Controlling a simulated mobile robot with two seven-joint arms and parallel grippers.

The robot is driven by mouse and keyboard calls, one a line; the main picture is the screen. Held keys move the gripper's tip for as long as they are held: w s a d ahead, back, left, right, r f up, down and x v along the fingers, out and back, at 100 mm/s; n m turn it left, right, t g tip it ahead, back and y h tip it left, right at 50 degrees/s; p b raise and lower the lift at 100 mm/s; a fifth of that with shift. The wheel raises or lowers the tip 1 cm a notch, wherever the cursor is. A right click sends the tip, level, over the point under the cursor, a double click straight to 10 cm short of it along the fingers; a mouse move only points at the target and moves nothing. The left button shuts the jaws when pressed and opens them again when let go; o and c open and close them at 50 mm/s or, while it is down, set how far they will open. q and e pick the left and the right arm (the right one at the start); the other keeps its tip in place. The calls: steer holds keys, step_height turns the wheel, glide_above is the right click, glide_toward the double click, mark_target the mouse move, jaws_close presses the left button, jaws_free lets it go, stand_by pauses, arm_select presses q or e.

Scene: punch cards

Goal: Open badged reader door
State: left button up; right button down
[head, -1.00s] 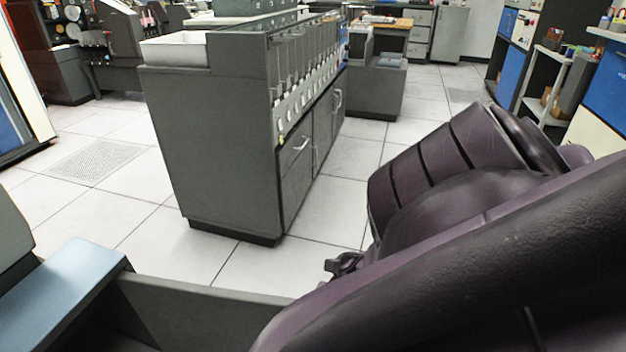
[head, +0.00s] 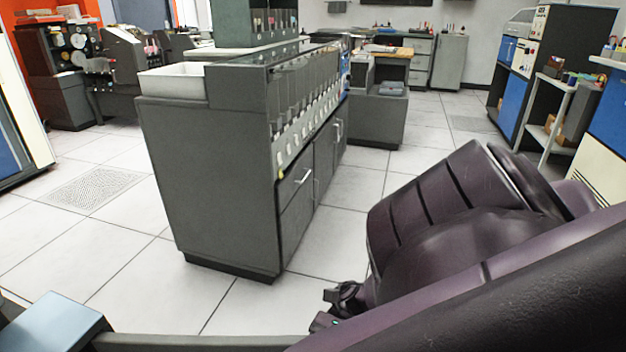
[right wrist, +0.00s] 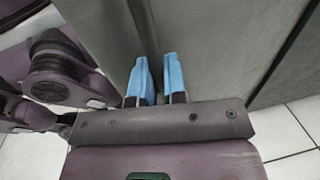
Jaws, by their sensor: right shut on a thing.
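In the right wrist view, my right gripper (right wrist: 157,75) has two blue fingertips on either side of the edge of a grey upright panel (right wrist: 215,45), which looks like a door. The gripper is shut on it. A dark gap runs up beside the panel, with another grey face (right wrist: 95,35) to its left. No badge shows on the visible surfaces. In the head view my purple right arm fills the lower right and the gripper itself is hidden. A grey panel edge (head: 200,343) shows along the bottom. My left gripper is in neither current view.
A long grey machine (head: 210,185) with a row of pockets and handled doors stands ahead. A pale blue block (head: 55,322) is at the lower left. Blue cabinets (head: 520,70) and a shelf cart (head: 545,115) stand at the right. White tiled floor (head: 110,240) is clear at the left.

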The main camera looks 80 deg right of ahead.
steer(key=shift+w, duration=0.15)
steer(key=c, duration=1.2)
jaws_free()
steer(key=shift+d, duration=0.1)
steer(key=v, duration=1)
steer(key=shift+d, duration=0.3)
